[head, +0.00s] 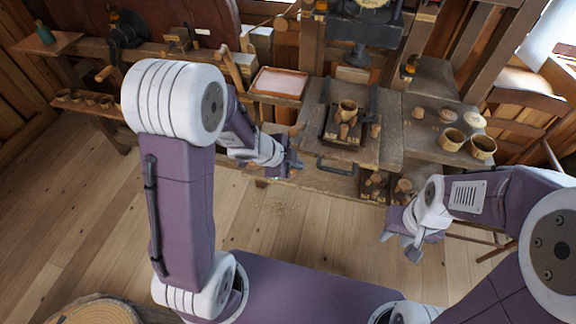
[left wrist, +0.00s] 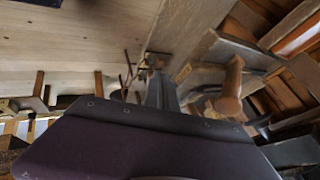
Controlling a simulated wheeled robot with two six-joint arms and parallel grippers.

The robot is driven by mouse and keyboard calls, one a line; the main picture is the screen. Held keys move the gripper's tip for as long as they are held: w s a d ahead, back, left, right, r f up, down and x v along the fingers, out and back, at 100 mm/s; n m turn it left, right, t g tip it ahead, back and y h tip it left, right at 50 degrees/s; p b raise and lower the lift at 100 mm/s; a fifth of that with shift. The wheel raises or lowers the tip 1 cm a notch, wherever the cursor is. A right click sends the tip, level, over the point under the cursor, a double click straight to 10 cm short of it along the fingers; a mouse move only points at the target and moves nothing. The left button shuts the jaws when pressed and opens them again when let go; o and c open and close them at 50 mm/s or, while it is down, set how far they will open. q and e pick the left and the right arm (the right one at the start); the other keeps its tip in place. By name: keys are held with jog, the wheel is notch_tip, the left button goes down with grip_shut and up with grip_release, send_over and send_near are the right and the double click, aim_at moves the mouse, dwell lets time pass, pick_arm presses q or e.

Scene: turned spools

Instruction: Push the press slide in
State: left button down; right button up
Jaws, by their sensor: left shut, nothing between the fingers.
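The press slide (head: 311,118) is a grey wooden board with dark rails, standing out from under the dark press (head: 365,30). A dark bar handle (head: 336,166) is on its front edge. A dark fixture (head: 330,138) on the slide holds a turned wooden cup (head: 347,110) and small wooden pieces. My left gripper (head: 296,167) is shut and empty, just left of the handle; a small gap seems to lie between them. My right gripper (head: 402,247) hangs open and empty above the floor, away from the bench.
A tray with a pale surface (head: 281,82) sits left of the slide. Wooden bowls (head: 453,139) and rounded pieces stand on the bench to the right. A compartment with wooden pieces (head: 375,186) is below the slide's right side.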

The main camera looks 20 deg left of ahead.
aim_at(303, 154)
pick_arm(q)
jog(key=w, duration=0.1)
jog(key=w+p, duration=0.1)
jog(key=w, duration=0.1)
jog(key=w+f+p, duration=0.1)
jog(key=shift+w+d, duration=0.25)
jog(key=shift+w, duration=0.05)
pick_arm(e)
jog(key=shift+r, duration=0.5)
pick_arm(q)
jog(key=shift+w, duration=0.15)
pick_arm(e)
jog(key=shift+w+d, duration=0.1)
pick_arm(q)
jog(key=shift+d, duration=0.1)
